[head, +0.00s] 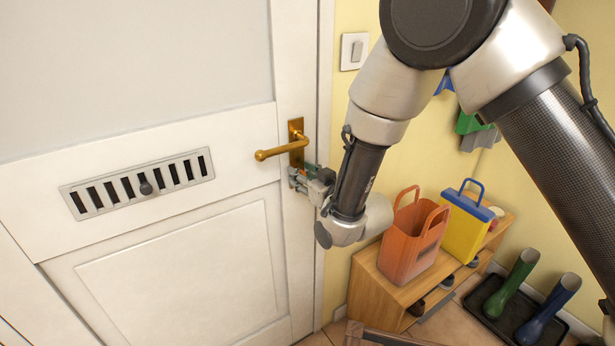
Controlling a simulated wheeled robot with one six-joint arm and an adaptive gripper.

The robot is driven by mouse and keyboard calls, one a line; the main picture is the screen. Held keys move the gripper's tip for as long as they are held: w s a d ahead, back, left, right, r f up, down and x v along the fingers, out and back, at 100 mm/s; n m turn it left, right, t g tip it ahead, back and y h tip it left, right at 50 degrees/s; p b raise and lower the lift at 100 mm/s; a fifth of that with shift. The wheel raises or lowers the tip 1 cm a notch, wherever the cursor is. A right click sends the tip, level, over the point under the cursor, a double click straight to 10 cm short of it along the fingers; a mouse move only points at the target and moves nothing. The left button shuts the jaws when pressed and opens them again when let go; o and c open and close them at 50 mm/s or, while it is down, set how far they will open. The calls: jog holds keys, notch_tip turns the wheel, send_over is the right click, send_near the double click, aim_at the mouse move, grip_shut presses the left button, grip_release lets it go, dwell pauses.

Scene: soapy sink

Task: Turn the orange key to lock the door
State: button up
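The white door (170,225) stands on the left and looks closed. Its brass handle (278,151) sticks out to the left from a brass plate (296,130) near the door's right edge. My gripper (294,179) is at the door just below the handle, by the lower end of the plate. I cannot make out the orange key; the gripper covers the keyhole area. The fingers are too small and overlapped to tell whether they are open, shut or holding the key.
A vent (140,183) with a small knob sits in the door. To the right, a wooden shoe bench (385,291) holds an orange bag (412,240) and a yellow and blue bag (464,228). Boots (512,285) stand on a black tray. A light switch (354,51) is on the wall.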

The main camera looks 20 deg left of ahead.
grip_shut()
